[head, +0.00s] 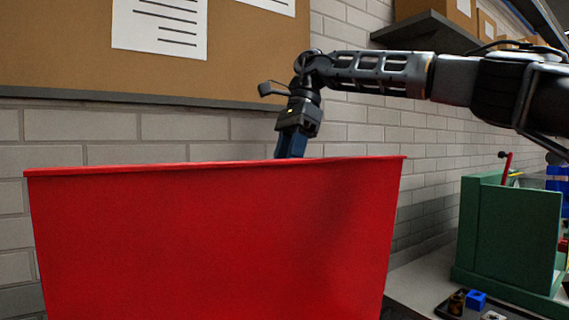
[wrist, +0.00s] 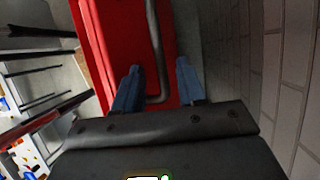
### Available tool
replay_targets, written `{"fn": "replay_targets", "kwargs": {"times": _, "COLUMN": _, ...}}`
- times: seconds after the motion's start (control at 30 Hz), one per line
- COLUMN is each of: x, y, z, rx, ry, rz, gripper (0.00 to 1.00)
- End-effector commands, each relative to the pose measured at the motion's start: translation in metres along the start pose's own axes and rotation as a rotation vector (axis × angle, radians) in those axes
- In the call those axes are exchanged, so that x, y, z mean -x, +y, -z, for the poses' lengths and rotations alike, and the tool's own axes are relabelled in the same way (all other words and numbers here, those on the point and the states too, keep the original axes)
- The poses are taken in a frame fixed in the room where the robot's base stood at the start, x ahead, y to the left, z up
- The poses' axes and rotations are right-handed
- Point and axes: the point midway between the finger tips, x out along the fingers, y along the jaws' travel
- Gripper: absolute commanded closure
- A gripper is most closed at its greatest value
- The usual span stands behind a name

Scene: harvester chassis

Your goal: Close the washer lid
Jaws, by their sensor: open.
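A large red panel (head: 215,240), which looks like the raised washer lid, stands upright and fills much of the lower head view. My gripper (head: 291,152) points down at the panel's top edge, on its far side, with its fingertips partly hidden behind it. In the wrist view my gripper (wrist: 158,66) has its two blue fingers apart. A red surface (wrist: 120,30) lies beyond them, with a dark bent bar (wrist: 153,45) running between the fingers. I cannot tell whether the fingers touch the red surface. The rest of the washer is hidden in the head view.
A brick wall (head: 150,140) stands close behind the panel, with a corkboard (head: 55,40) above. A green holder (head: 508,230) stands on the bench to the right, near a dark tray with a blue block (head: 476,299). A shelf (head: 425,30) with boxes is at upper right.

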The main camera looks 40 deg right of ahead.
Motion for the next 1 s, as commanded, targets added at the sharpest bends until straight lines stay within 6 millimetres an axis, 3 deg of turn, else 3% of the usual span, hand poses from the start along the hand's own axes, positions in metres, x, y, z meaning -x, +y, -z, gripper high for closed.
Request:
{"fn": "replay_targets", "kwargs": {"times": 0.2, "x": -0.014, "y": 0.0, "z": 0.0, "rx": 0.0, "ry": 0.0, "rz": -0.001, "gripper": 0.6}}
{"fn": "replay_targets", "kwargs": {"times": 0.47, "x": -0.015, "y": 0.0, "z": 0.0, "rx": 0.0, "ry": 0.0, "rz": -0.001, "gripper": 0.61}}
{"fn": "replay_targets", "kwargs": {"times": 0.87, "x": -0.015, "y": 0.0, "z": 0.0, "rx": 0.0, "ry": 0.0, "rz": -0.001, "gripper": 0.99}}
{"fn": "replay_targets", "kwargs": {"times": 1.0, "x": -0.015, "y": 0.0, "z": 0.0, "rx": 0.0, "ry": 0.0, "rz": -0.001, "gripper": 1.0}}
